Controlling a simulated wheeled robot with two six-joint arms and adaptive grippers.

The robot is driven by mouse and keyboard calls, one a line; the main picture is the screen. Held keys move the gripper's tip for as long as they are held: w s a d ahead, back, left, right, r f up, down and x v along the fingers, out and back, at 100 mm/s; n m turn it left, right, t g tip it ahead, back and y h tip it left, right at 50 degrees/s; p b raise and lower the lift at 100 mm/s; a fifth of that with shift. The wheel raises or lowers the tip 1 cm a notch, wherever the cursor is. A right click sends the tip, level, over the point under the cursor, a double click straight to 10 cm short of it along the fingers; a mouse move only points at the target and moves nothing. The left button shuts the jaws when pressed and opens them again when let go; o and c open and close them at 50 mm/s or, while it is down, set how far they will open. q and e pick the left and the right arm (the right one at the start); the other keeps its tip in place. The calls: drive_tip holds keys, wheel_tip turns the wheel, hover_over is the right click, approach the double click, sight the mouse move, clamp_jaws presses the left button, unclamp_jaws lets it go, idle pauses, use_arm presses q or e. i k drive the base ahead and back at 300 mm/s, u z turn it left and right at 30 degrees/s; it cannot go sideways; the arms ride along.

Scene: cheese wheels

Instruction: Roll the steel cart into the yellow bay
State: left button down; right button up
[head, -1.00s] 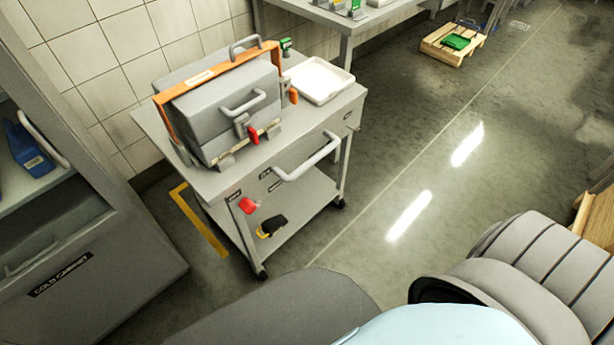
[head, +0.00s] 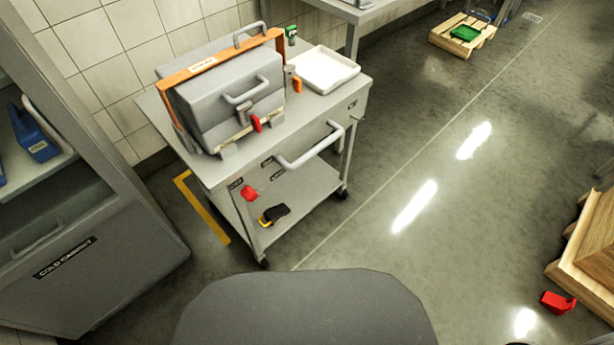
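The steel cart (head: 335,112) stands on its castors against the tiled wall, left of centre. A grey push handle (head: 310,146) sticks out from its near side. On its top are a grey case with an orange band (head: 205,108) and a white tray (head: 324,71). Its lower shelf (head: 308,196) holds a small black and yellow item. A yellow floor line (head: 203,211) shows at the cart's left side, partly under or behind it; the rest of the bay is hidden. Neither gripper is in view.
A cold cabinet (head: 98,262) stands close to the cart's left. A table (head: 352,12) is behind it. A wooden pallet with a green item (head: 456,42) is at the back. Wooden boards (head: 590,250) and a red object (head: 557,302) lie at right. The middle floor is clear.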

sight(282, 160)
drive_tip(key=z, duration=1.45)
drive_tip(key=i, duration=1.7)
drive_tip(key=u, duration=2.75)
drive_tip(key=k, duration=0.35)
drive_tip(key=u, duration=0.05)
drive_tip(key=i, duration=0.35)
